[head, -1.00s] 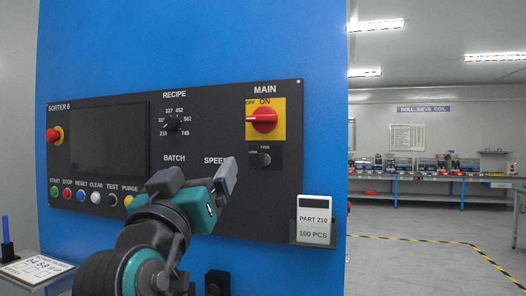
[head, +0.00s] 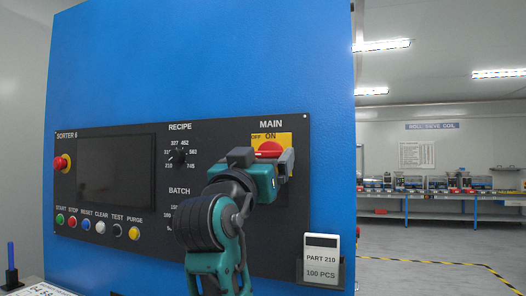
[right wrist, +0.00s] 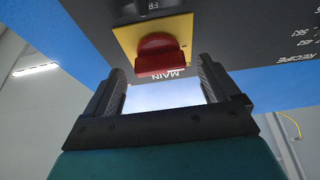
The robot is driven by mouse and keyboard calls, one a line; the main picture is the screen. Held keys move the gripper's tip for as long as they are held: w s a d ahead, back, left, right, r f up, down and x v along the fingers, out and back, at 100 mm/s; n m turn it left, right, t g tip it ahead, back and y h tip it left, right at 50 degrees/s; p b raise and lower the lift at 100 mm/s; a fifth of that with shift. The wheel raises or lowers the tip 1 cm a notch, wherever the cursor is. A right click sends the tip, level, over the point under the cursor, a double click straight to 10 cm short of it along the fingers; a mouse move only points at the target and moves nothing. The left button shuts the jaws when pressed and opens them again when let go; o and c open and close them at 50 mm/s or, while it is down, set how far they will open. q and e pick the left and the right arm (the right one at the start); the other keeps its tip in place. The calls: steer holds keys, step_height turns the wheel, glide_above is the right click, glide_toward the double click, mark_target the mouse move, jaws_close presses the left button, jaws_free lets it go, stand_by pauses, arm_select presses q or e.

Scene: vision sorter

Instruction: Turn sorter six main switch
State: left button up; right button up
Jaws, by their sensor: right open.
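The main switch is a red rotary knob (head: 269,149) on a yellow plate (head: 285,139) under the word MAIN on the Sorter 6 panel. OFF is printed at its upper left and ON above it. My right gripper (head: 264,160) is open in front of the knob and hides its lower part. In the right wrist view the red knob (right wrist: 160,55) lies ahead, between the lines of the two open fingers (right wrist: 161,82), apparently just beyond their tips. I cannot tell whether they touch it. My left gripper is not in view.
The dark panel (head: 220,225) also holds a black screen (head: 116,170), a recipe dial (head: 179,155) and a row of coloured buttons (head: 98,227). A part card (head: 321,258) sits at its lower right. Floor to the right is open, with benches (head: 440,188) far behind.

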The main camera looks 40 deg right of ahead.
steer(key=shift+w+d+r, duration=0.15)
steer(key=shift+w+d, duration=0.05)
steer(key=shift+d, duration=0.2)
